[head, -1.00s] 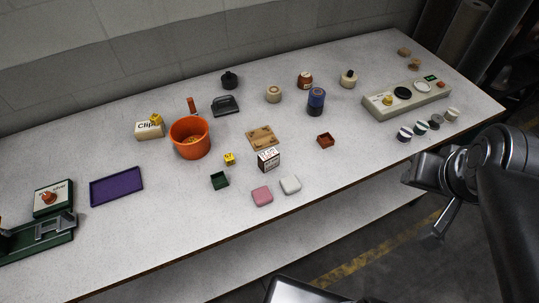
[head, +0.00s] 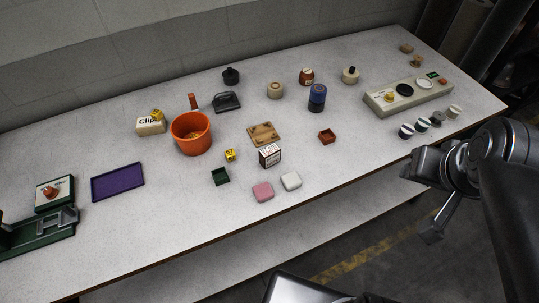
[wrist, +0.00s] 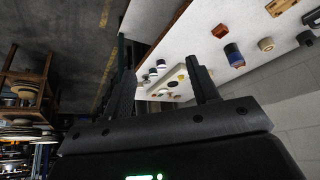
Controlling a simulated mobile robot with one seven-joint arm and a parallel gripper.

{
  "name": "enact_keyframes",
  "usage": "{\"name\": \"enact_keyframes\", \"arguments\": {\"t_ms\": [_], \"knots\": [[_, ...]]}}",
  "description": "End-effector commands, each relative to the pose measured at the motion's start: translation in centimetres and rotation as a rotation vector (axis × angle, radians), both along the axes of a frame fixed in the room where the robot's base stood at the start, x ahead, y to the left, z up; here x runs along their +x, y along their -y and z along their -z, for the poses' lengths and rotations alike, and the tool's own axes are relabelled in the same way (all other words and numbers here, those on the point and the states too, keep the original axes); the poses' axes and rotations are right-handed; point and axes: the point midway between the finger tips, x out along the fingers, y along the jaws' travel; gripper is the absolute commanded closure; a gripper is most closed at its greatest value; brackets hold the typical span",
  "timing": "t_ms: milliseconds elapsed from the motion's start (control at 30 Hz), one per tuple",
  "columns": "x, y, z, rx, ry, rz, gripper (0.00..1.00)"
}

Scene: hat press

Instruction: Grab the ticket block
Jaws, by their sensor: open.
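A small block (head: 270,155) with a white top, dark printing and dark sides stands near the front middle of the bench in the head view. It looks like the ticket block, but its lettering is too small to read for sure. My gripper (wrist: 160,75) is open and empty, its two dark fingers spread apart in the wrist view. In the head view it is at the right, off the front edge of the bench and well away from the block. I cannot make out the block in the wrist view.
On the bench (head: 330,165), pink (head: 263,192) and white (head: 291,181) pads lie in front of the block. An orange bucket (head: 191,134) stands left.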

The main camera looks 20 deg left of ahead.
Motion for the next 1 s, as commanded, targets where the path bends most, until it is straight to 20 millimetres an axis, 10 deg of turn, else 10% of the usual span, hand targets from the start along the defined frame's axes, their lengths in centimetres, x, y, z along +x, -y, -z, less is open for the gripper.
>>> {"name": "enact_keyframes", "arguments": {"t_ms": [567,1000], "knots": [[9.3,-11.1,2.0,0.249,-0.350,0.191,0.45],[13.9,-24.1,8.7,0.302,-0.684,0.424,0.45]]}}
